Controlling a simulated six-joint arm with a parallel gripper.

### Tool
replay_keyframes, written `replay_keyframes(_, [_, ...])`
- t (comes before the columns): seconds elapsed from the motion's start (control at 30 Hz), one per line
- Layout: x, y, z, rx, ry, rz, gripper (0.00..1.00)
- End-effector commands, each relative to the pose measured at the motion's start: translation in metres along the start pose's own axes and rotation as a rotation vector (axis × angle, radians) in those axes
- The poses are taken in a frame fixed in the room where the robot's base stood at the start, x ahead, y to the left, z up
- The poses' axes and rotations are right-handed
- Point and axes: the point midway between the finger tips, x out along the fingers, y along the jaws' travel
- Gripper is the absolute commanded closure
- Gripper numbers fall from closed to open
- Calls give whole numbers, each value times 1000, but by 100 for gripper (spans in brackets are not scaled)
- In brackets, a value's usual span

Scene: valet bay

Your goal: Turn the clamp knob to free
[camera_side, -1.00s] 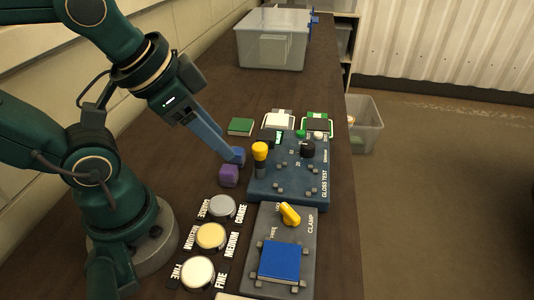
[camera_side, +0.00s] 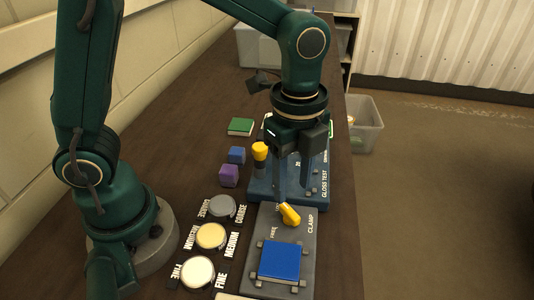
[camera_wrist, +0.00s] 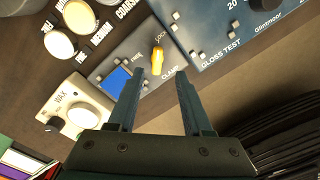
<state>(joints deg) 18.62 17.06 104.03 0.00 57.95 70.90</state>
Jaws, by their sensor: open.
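The yellow clamp knob (camera_side: 289,214) stands on the grey clamp panel (camera_side: 306,250), near the end of the panel beside the gloss test unit. A blue square block (camera_side: 281,260) sits between small posts on the same panel. In the wrist view the knob (camera_wrist: 157,60) lies ahead of and between the lines of my two fingers, with "LOCK" and "FREE" lettering near it. The knob's pointer looks turned towards the "LOCK" side, though I cannot be sure. My gripper (camera_side: 293,199) is open, pointing down, empty, above and just behind the knob, apart from it.
The blue gloss test unit (camera_side: 261,191) with a yellow-topped post (camera_side: 260,151) stands behind the clamp panel. Purple (camera_side: 229,175) and blue (camera_side: 237,155) cubes lie left of it. Round coarse, medium (camera_side: 211,236) and fine pads lie left of the clamp. A wax unit (camera_wrist: 75,118) shows in the wrist view.

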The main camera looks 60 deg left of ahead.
Motion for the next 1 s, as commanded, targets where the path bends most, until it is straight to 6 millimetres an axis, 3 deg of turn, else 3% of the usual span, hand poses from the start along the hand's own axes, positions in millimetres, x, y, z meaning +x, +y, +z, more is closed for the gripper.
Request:
replay_keyframes(0.43, [49, 5, -1, 8, -9, 19, 50])
replay_keyframes(0.8, [56, 4, -1, 7, -7, 15, 50])
replay_keyframes(0.93, [55, 4, -1, 6, -7, 15, 100])
replay_keyframes(1.0, [55, 4, -1, 6, -7, 15, 100])
